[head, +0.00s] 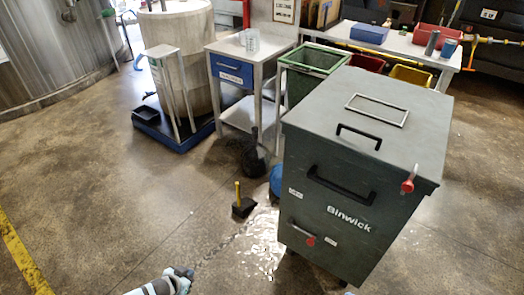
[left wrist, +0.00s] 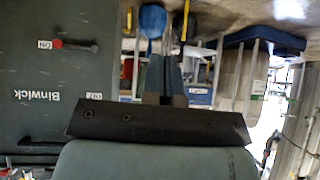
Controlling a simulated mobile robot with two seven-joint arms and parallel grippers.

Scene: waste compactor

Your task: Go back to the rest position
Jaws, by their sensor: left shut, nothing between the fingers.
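My left gripper (head: 181,273) shows at the bottom edge of the head view, low over the floor, left of the compactor and apart from it. Its fingers also show in the left wrist view (left wrist: 164,72), shut together and empty. The dark grey-green Binwick compactor (head: 335,215) stands upright at the right, its top lid (head: 360,110) down. It also shows upside down at the left of the left wrist view (left wrist: 50,75). My right gripper is in neither view.
A white table with a blue drawer (head: 232,71) stands behind. A wet patch (head: 258,245) shines on the floor. The left floor is clear.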

